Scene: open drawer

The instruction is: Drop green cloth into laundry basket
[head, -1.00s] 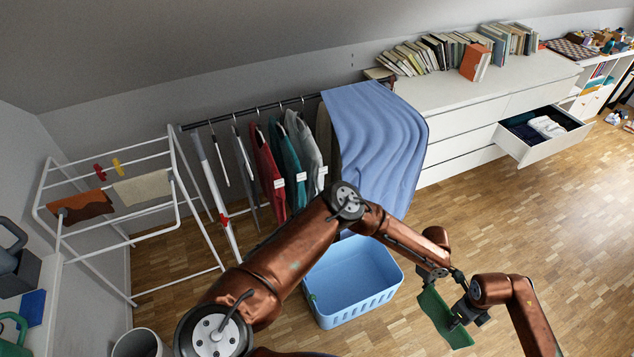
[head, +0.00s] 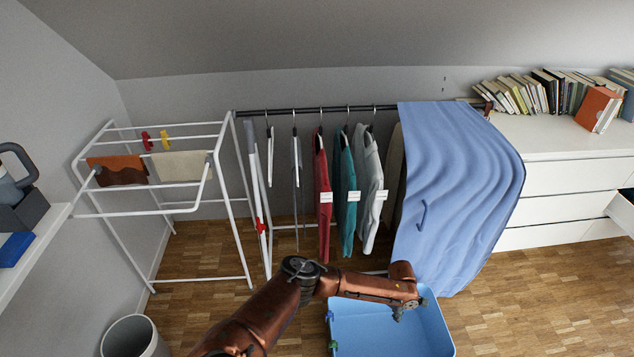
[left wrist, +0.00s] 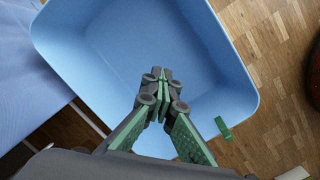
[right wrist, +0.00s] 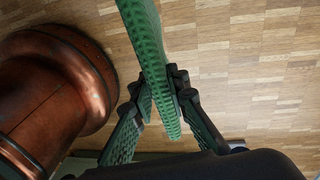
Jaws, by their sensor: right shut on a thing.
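The blue laundry basket (head: 385,335) stands on the floor at the bottom of the head view, cut off by the frame. It also fills much of the left wrist view (left wrist: 75,60), and its visible inside looks empty. My left gripper (head: 402,308) is above the basket. In the left wrist view (left wrist: 160,78) its fingers meet with nothing between them. The green cloth (right wrist: 146,35) is seen edge-on in the right wrist view, as a textured strip between the fingers of my right gripper (right wrist: 164,88), which is shut on it. The cloth and right gripper are outside the head view.
A clothes rail with hanging garments (head: 345,190) and a blue sheet (head: 455,180) stands behind the basket. A white drying rack (head: 245,240) and a grey bin (head: 130,338) are left. A white dresser (head: 560,180) is right. Wooden floor is clear at right.

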